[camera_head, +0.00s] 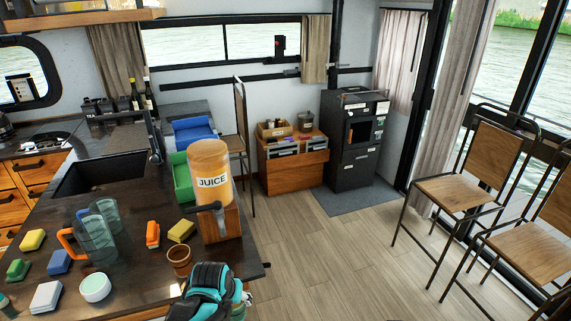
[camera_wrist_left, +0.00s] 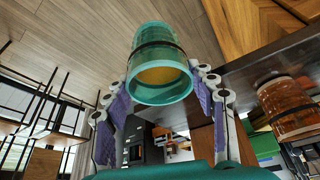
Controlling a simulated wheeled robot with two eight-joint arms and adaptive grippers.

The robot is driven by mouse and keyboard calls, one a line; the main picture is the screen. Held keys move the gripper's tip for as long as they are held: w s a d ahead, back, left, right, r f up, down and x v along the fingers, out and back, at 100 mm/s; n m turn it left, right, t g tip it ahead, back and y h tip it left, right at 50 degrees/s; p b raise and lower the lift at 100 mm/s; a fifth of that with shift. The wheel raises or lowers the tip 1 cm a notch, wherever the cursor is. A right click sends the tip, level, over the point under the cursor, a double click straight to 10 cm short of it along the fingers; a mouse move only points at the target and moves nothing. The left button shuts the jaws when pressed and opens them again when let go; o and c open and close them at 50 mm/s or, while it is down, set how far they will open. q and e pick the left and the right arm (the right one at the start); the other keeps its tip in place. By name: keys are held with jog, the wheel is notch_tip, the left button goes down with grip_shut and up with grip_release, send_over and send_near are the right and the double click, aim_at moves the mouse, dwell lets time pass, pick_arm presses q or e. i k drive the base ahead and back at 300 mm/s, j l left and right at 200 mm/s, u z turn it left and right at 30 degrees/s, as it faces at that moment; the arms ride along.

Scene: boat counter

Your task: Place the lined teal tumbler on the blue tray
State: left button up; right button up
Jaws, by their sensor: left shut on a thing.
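My left gripper (camera_head: 236,298) is at the near edge of the dark counter, just right of a brown cup. In the left wrist view, the left gripper (camera_wrist_left: 162,95) is shut on the lined teal tumbler (camera_wrist_left: 160,84), with a finger on each side. The tumbler is teal with a dark band and a yellowish inside. In the head view it is mostly or wholly hidden by my gripper. A blue tray (camera_head: 193,129) is at the far end of the counter area, beyond a green bin (camera_head: 181,178). My right gripper is not in view.
A juice dispenser (camera_head: 210,185) stands between my gripper and the blue tray. The brown cup (camera_head: 179,262), an orange-handled pitcher (camera_head: 95,240), a white bowl (camera_head: 95,287) and several sponges crowd the counter. Open floor (camera_head: 330,245) lies to the right.

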aim_at(194, 133)
jog(key=i+l+z, duration=0.7)
jog(key=i, duration=0.25)
jog(key=i+l+u, duration=0.15)
jog(key=i, duration=0.8)
jog(key=i+j+u, duration=0.2)
jog(key=i+u, duration=0.3)
jog(key=i, duration=0.15)
jog(key=i+l+u, duration=0.1)
jog(key=i+u, duration=0.4)
jog(key=i, duration=0.15)
jog(key=i+l+u, duration=0.3)
jog(key=i+u, duration=0.15)
jog(key=i, duration=0.15)
